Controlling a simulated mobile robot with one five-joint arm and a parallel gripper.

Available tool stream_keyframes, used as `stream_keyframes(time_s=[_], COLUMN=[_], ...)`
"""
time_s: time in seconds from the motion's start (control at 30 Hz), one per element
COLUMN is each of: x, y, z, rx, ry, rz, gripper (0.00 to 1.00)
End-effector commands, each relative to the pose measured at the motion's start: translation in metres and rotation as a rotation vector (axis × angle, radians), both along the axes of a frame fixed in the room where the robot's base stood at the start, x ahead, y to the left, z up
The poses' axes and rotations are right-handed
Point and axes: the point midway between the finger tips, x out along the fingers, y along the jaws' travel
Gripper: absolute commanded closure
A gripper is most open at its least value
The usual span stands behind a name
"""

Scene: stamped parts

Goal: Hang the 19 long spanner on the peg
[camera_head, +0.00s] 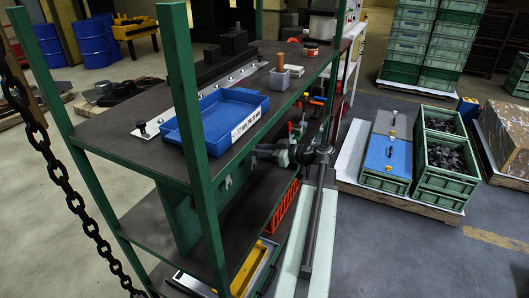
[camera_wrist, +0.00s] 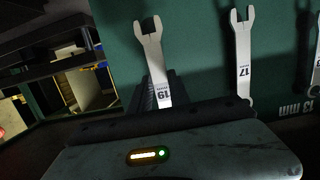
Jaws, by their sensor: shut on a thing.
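The pale 19 spanner (camera_wrist: 153,58) stands slightly tilted in the wrist view, fork end up, its label upside down. My gripper (camera_wrist: 160,92) is shut on its lower part; a dark ridged jaw shows behind it. The spanner is in front of the green board (camera_wrist: 195,50); I cannot tell whether it touches. In the head view my gripper (camera_head: 262,152) is beside the rack, below the blue tray, and the held spanner cannot be made out. I cannot make out a free peg.
The 17 spanner (camera_wrist: 243,55) is on the board to the right, with another spanner (camera_wrist: 317,70) cut off at the right edge. A blue tray (camera_head: 245,105) lies on the rack's top shelf. A green rack post (camera_head: 190,120) and hanging chain (camera_head: 60,170) stand left of my arm.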

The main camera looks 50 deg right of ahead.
Motion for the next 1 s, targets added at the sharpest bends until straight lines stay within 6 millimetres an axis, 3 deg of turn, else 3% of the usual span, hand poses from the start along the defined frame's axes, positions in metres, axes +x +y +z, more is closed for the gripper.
stream_keyframes(time_s=[0.4,1.0], x=[0.024,0.027], y=[0.006,0.006], z=[-0.007,-0.009], rx=[0.000,0.000], ry=[0.000,0.000], rz=[0.001,-0.002], gripper=[1.00,1.00])
